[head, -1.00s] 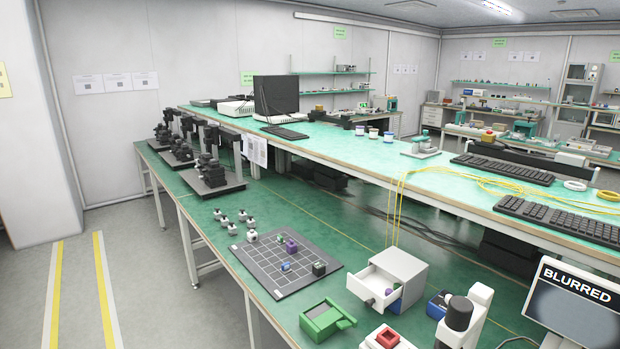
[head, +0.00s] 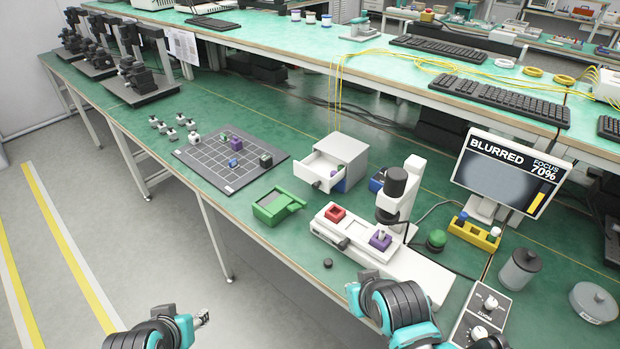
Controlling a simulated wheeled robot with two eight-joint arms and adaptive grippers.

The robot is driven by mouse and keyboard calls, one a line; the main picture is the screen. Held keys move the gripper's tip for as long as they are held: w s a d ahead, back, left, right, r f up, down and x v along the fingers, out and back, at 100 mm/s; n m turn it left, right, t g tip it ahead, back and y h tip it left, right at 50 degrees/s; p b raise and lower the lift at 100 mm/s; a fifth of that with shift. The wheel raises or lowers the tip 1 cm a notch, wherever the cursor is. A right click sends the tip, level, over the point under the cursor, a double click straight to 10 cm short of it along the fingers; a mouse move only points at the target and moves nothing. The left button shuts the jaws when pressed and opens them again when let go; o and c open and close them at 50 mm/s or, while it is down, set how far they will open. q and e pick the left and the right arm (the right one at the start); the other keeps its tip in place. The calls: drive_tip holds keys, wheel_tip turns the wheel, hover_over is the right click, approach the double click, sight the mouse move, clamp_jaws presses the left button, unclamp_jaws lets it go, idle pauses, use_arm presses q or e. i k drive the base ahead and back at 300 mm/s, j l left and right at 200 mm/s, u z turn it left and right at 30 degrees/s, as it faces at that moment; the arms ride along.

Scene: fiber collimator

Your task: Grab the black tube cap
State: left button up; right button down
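A small round black cap (head: 328,263) lies on the green table near its front edge, in front of the white microscope base. Nothing touches it. My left gripper (head: 203,317) is at the bottom left, past the table's front edge and well to the left of the cap. It is too small to tell whether it is open or shut. My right arm comes in at the bottom, to the right of the cap. Its gripper's fingers are hidden or cannot be made out.
A microscope (head: 397,192) on a white base holds red and purple blocks. A green open box (head: 277,206), a white drawer box (head: 346,152) and a dark grid mat (head: 213,165) stand to the left and behind. A monitor (head: 506,172) reads "BLURRED". The table around the cap is clear.

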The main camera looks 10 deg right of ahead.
sight(327, 262)
drive_tip(key=z, duration=2.05)
drive_tip(key=u, duration=0.45)
drive_tip(key=k+u, duration=0.15)
drive_tip(key=u, duration=0.3)
drive_tip(key=j+u, duration=0.1)
drive_tip(key=u, duration=0.3)
drive_tip(key=i+j+z, duration=0.25)
drive_tip(key=z, duration=0.2)
drive_tip(key=i+j+z, duration=0.15)
drive_tip(key=j+z, duration=0.3)
